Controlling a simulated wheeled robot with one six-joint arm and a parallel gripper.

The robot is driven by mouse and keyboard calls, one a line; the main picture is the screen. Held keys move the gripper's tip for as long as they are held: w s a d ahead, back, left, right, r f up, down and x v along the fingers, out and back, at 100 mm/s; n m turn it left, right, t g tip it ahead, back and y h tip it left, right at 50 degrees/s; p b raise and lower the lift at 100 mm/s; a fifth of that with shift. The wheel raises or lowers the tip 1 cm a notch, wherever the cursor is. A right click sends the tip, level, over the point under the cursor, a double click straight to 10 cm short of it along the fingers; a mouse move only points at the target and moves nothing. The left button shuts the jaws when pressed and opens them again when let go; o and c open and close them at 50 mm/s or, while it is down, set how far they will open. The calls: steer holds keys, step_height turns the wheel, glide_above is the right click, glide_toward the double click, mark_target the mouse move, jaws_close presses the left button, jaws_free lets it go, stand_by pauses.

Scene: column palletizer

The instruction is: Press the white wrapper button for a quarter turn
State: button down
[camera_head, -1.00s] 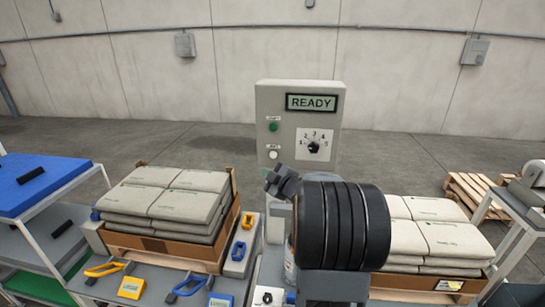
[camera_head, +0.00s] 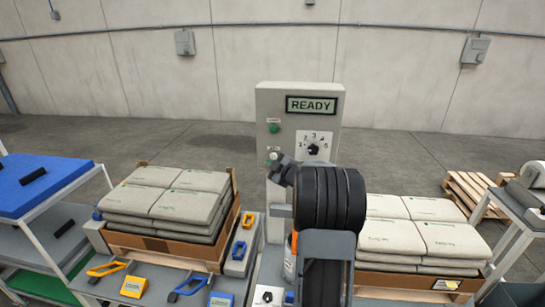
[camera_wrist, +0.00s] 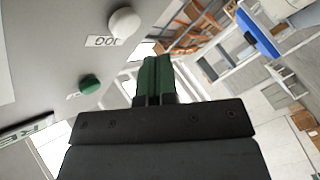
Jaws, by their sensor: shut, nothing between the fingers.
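The white wrapper button (camera_head: 274,156) is on the front of the grey control panel (camera_head: 265,105), below the green button (camera_head: 274,128). In the wrist view the white button (camera_wrist: 124,22) stands out as a round knob beside a label, with the green button (camera_wrist: 90,84) nearby. My gripper (camera_head: 272,159) is at the panel's lower left, close to the white button; contact cannot be told in the head view. In the wrist view its green fingers (camera_wrist: 154,75) are shut with nothing between them, and they appear apart from the white button.
The panel's display (camera_head: 311,104) reads READY, above a numbered dial (camera_head: 313,150). Stacked sacks stand on the left pallet (camera_head: 165,247) and the right pallet (camera_head: 410,282). A blue-topped table (camera_head: 45,180) is at far left. Yellow and blue tools lie in front.

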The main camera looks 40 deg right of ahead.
mark_target(273, 156)
steer(key=shift+w+d, duration=0.5)
stand_by(1.9)
steer(key=shift+w+d, duration=0.3)
